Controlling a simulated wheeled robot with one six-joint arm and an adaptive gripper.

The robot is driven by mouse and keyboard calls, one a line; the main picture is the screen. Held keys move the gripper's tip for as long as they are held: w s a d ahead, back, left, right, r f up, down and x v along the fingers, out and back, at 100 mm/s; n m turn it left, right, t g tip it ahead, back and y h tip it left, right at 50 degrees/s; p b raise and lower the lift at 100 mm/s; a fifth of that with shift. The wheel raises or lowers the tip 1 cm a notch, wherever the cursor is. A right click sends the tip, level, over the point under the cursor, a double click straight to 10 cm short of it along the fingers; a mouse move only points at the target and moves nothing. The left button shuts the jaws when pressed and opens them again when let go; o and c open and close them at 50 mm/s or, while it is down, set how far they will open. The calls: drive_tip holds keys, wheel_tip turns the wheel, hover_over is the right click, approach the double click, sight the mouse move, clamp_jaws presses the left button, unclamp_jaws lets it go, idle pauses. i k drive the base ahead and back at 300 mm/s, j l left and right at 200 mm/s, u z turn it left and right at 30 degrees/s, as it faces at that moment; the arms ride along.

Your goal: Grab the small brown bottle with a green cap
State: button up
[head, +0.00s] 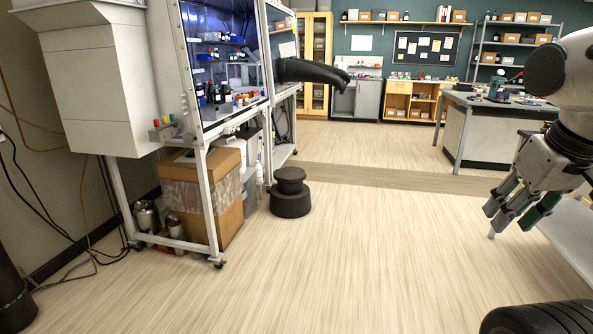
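My gripper (519,209) hangs at the right of the head view, over the floor, with its fingers spread and nothing visible between them. A green patch shows on one finger. I cannot pick out a small brown bottle with a green cap. Several small dark bottles (215,95) stand inside the glove box (196,110) at the upper left, far from my gripper. They are too small for me to tell their cap colours. Small items with red, yellow and blue parts (246,98) stand to their right.
A black glove sleeve (312,73) sticks out from the glove box. A dark step stool (290,194) stands on the floor beside its frame. A cardboard box (207,190) sits under the frame. A workbench (490,128) stands at right. The middle floor is clear.

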sight(216, 94)
drive_tip(key=i+z, duration=0.35)
drive_tip(key=i, duration=1.05)
drive_tip(key=i+l, duration=0.1)
drive_tip(key=i, duration=2.15)
drive_tip(key=i+l+u, duration=0.1)
drive_tip(key=i+u, duration=0.3)
drive_tip(key=i+l+u, duration=0.35)
drive_tip(key=i, duration=0.2)
drive_tip(key=i+l+u, duration=0.85)
drive_tip(key=u, duration=0.15)
drive_tip(key=i+l+u, duration=0.25)
drive_tip(key=l, duration=0.25)
drive_tip(key=l+u, duration=0.3)
drive_tip(key=i+l+u, duration=0.15)
drive_tip(key=l+u, duration=0.15)
drive_tip(key=l, duration=0.2)
drive_tip(key=l+u, duration=0.3)
drive_tip(key=j+z, duration=0.1)
drive_tip(key=j, duration=0.2)
drive_tip(key=i+j+z, duration=0.1)
drive_tip(key=j+z, duration=0.15)
drive_tip(key=j, duration=0.6)
drive_tip(key=j+z, duration=0.25)
drive_tip(key=j, duration=0.55)
